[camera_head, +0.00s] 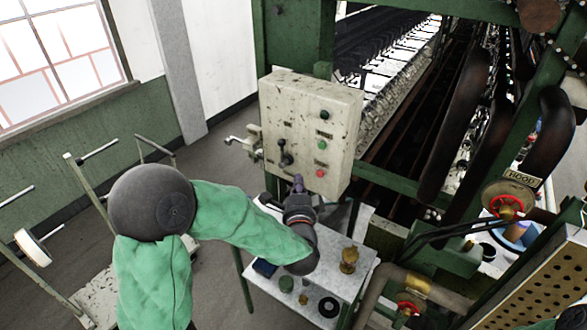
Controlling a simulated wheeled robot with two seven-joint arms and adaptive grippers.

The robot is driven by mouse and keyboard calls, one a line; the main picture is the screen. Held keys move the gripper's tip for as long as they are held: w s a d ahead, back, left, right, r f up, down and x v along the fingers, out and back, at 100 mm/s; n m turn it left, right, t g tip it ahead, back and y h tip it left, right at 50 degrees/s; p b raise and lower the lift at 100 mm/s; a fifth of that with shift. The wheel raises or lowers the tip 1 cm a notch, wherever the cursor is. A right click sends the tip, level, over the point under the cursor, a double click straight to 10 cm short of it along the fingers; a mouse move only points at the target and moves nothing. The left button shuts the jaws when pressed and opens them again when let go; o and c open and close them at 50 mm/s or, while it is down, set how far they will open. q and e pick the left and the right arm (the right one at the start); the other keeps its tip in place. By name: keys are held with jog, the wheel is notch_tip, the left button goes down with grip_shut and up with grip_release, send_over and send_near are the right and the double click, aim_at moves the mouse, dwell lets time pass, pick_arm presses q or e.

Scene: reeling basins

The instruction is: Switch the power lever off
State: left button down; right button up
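The control box (311,128) is a worn pale panel mounted on the green machine frame. Its power lever (285,154) is a small dark lever with a round knob, on the left part of the front face. The knob appears to be above the pivot. My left gripper (298,184) is just below and slightly right of the lever, pointing up at the lower part of the panel. It appears apart from the lever. Its fingers are small and dark, so I cannot tell whether they are open. My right gripper is out of view.
Green and red buttons (321,144) are on the panel's right side. A metal handle (242,146) sticks out at its left. Below my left forearm, a small table (305,311) holds a brass piece (349,260) and small containers. Pipes and red valve wheels (507,207) crowd the right.

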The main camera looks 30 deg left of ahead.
pick_arm(q)
jog(key=shift+s+a+p+x, duration=0.3)
jog(key=shift+a+x, duration=0.1)
jog(key=shift+x, duration=1.65)
jog(key=shift+s+a+p+x, duration=0.15)
jog(key=shift+a+p+x, duration=0.25)
jog(key=shift+x, duration=1.6)
jog(key=shift+s+a+p+x, duration=0.25)
jog(key=shift+a+x, duration=0.2)
jog(key=shift+x, duration=1.6)
jog(key=shift+a+n, duration=0.2)
jog(key=shift+n, duration=0.1)
